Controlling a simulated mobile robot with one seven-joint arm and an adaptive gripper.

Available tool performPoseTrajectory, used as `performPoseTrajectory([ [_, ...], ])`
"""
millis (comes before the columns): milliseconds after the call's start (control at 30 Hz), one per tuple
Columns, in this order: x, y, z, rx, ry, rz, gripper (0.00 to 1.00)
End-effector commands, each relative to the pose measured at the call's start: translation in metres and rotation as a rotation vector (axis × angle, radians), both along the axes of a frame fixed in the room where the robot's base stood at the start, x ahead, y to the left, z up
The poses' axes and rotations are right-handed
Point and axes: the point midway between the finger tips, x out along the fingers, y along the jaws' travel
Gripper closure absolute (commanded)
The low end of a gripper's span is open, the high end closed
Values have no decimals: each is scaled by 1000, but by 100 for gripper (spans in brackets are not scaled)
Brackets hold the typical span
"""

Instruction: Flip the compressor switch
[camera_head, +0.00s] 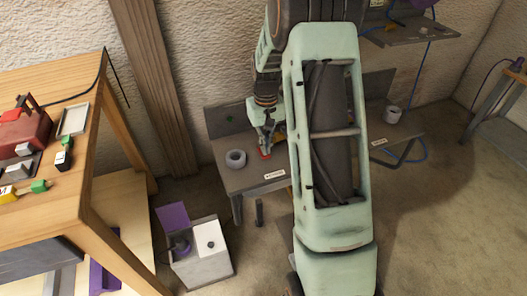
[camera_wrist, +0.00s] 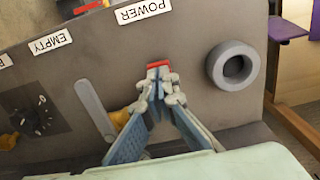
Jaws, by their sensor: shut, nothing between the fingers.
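In the wrist view a small red part (camera_wrist: 158,64), which may be the switch, sits on a grey panel (camera_wrist: 185,45) just by a white label reading POWER (camera_wrist: 143,10). My gripper (camera_wrist: 160,80) is shut and empty, its tips right at the red part's near edge; I cannot tell if they touch it. The tips partly hide what is under the red part. In the head view my gripper (camera_head: 266,143) points down at the grey bench, with the red part (camera_head: 265,154) at its tips. My arm hides the middle of that bench.
The panel also bears a grey ring (camera_wrist: 232,66), a grey lever (camera_wrist: 95,110), a dial (camera_wrist: 35,117) and an EMPTY label (camera_wrist: 50,42). In the head view a wooden table (camera_head: 80,190) with tools stands left, a grey box (camera_head: 203,262) is on the floor, and a shelf (camera_head: 410,33) hangs upper right.

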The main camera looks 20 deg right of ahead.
Motion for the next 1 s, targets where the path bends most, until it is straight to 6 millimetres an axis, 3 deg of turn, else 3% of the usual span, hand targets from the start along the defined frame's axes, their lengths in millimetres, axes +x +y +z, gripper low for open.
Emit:
performPoseTrajectory([
  [1000, 0, 0, -15, 0, 0, 0, 100],
])
